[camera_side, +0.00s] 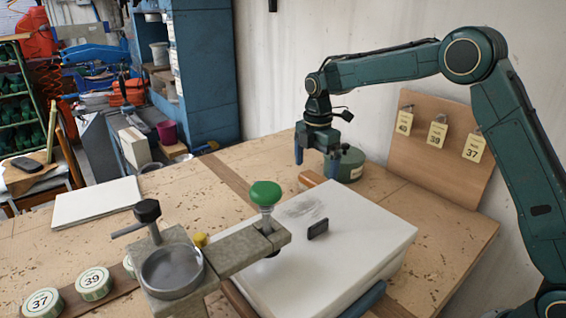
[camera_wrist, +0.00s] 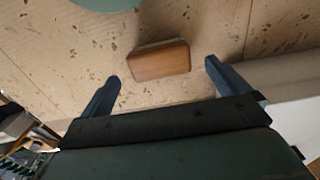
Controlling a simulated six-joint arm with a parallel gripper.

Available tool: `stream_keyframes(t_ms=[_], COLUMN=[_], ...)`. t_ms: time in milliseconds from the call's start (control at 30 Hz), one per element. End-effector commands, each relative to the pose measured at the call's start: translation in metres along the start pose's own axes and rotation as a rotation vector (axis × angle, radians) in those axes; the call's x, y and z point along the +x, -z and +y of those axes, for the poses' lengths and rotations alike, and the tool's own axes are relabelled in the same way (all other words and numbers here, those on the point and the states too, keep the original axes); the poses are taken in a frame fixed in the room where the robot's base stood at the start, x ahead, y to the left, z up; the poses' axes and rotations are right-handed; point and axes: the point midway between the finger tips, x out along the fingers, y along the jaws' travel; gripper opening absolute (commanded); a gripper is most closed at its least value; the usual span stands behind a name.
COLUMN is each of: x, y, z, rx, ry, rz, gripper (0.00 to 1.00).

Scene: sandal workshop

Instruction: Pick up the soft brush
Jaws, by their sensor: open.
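A small brown wooden block, which looks like the back of the soft brush (camera_side: 311,179), lies on the worn table behind the white slab. No bristles show. In the wrist view the brush (camera_wrist: 160,61) lies between and slightly beyond my two blue fingertips, touching neither. My gripper (camera_side: 315,166) is open and empty, pointing down above the brush in the side view. In the wrist view my gripper (camera_wrist: 162,72) has its fingers spread wider than the brush is long. How high it is above the brush is hard to tell.
A round green tin (camera_side: 351,163) stands close behind my gripper. The white slab (camera_side: 345,235) carries a small dark block (camera_side: 318,229). A clamp with a green knob (camera_side: 265,194) stands in front. A board with numbered tags (camera_side: 437,135) leans at right.

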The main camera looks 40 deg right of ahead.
Motion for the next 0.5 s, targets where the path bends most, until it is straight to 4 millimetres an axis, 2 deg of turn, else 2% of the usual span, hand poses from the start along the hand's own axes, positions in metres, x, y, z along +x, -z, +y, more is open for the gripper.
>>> stream_keyframes(t_ms=[500], x=[0.048], y=[-0.001], z=[0.000], rx=[0.000], ry=[0.002], rz=[0.001], gripper=[1.00])
